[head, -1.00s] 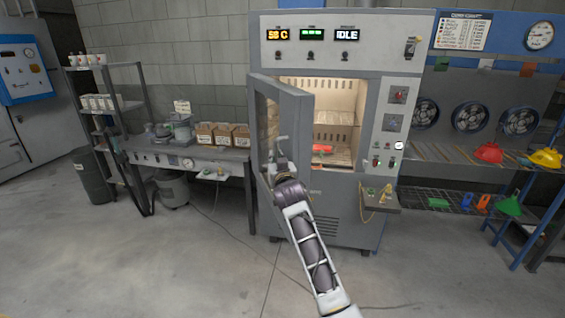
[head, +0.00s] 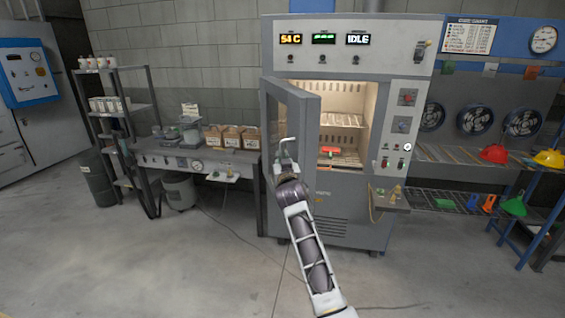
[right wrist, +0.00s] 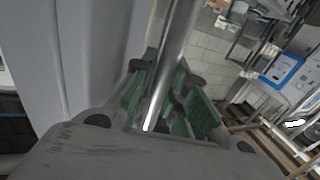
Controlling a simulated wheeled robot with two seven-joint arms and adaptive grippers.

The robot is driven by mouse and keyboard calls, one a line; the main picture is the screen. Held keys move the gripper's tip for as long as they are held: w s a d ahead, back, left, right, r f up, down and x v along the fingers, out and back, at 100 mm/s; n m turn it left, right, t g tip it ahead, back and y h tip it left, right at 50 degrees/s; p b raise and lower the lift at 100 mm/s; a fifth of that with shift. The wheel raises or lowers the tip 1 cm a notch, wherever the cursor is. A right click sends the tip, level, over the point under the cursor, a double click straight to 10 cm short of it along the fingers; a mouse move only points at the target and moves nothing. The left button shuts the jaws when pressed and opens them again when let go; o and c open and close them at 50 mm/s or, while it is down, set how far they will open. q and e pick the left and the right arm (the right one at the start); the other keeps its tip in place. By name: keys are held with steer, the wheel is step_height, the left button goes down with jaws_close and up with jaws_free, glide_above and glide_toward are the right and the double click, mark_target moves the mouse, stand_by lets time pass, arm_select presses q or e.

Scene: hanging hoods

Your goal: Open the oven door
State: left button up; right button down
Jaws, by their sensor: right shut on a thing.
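The grey oven (head: 350,215) stands in the middle of the head view. Its framed glass door (head: 308,150) is swung partly open, hinged on the left side of the picture's doorway or turned outward there, and the lit inside shows. My right gripper (head: 286,165) is at the door's outer face, shut on the metal door handle (head: 281,147). In the right wrist view the handle bar (right wrist: 172,65) passes between the green finger pads. A red object (head: 330,150) lies on a rack inside. My left gripper is not in view.
A workbench (head: 200,160) with cartons stands left of the oven. A small side shelf (head: 390,200) juts out at the oven's right. A rack with hard hats (head: 493,153) is further right. The floor (head: 190,270) before the oven is clear.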

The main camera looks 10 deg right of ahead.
steer(key=c, duration=1.4)
jaws_free()
